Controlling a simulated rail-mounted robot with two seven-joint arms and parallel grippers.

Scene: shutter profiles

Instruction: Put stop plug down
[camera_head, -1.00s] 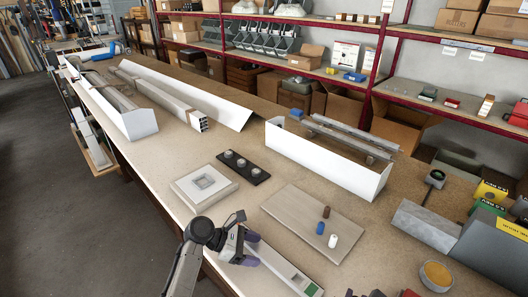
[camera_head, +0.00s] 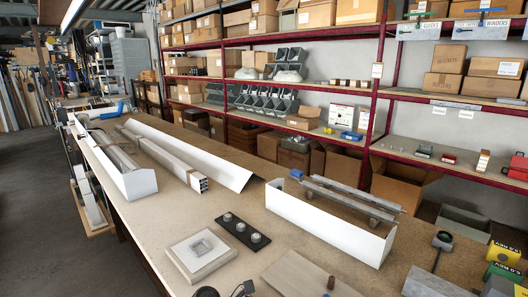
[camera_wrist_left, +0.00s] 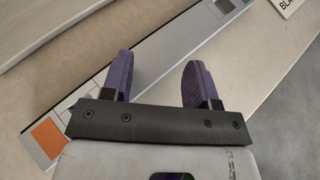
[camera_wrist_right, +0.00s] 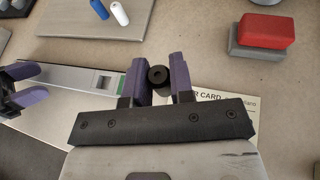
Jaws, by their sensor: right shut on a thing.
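My right gripper (camera_wrist_right: 160,70) is shut on a small black round plug (camera_wrist_right: 158,84) with a hole in its middle, probably the stop plug. It is held above the bench near the green end of a pale profile (camera_wrist_right: 62,82) and a printed card (camera_wrist_right: 225,103). A blue plug (camera_wrist_right: 100,9) and a white plug (camera_wrist_right: 120,14) are at the top of the right wrist view. My left gripper (camera_wrist_left: 157,70) is open and empty above the profile (camera_wrist_left: 175,38); its fingers also show at the left in the right wrist view. The right gripper is outside the head view.
A wooden board (camera_head: 300,275) with a brown plug (camera_head: 331,282) lies at the front. A red block (camera_wrist_right: 266,30) sits right of my right gripper.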

